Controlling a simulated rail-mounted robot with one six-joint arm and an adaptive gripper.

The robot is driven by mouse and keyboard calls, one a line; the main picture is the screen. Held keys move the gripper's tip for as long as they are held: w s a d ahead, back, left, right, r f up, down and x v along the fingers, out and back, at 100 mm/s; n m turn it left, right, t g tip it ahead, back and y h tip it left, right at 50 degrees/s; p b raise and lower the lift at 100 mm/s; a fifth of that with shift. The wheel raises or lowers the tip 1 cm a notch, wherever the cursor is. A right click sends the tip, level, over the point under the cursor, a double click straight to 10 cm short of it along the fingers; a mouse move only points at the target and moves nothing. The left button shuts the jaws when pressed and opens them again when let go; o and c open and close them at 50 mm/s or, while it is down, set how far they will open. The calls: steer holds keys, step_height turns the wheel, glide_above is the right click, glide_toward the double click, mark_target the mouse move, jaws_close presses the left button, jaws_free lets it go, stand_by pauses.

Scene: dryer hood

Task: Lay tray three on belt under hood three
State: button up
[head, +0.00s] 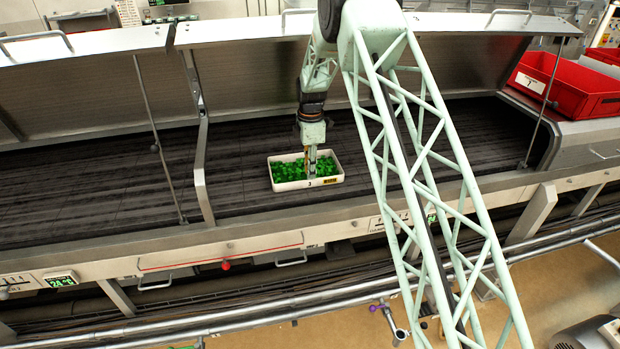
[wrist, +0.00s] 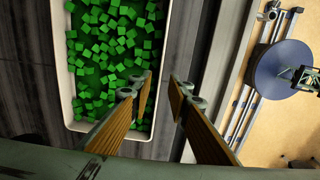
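A white tray (head: 305,185) of green cubes, with a 3 and a yellow label on its front wall, lies on the dark belt (head: 255,190) below a raised hood panel (head: 270,70). In the wrist view the tray (wrist: 66,100) fills the left part, its right wall between my fingers. My gripper (wrist: 162,77) is open, one finger over the cubes and one outside the wall. In the head view my gripper (head: 311,165) is at the tray's front side. Clear gaps to the wall are hard to judge. No hood number is readable.
A metal divider (head: 201,150) stands left of the tray, and thin struts (head: 160,140) hold the panels. A red bin (head: 565,85) sits at the right end. The front rail (head: 250,235) runs along the belt. The belt left and right of the tray is bare.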

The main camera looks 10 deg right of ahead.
step_height(320, 180, up, 7)
steer(key=shift+s+r+b, duration=0.15)
steer(key=shift+r+b, duration=0.05)
steer(key=shift+b, duration=0.2)
stand_by(0.4)
steer(key=shift+d, duration=0.1)
stand_by(0.4)
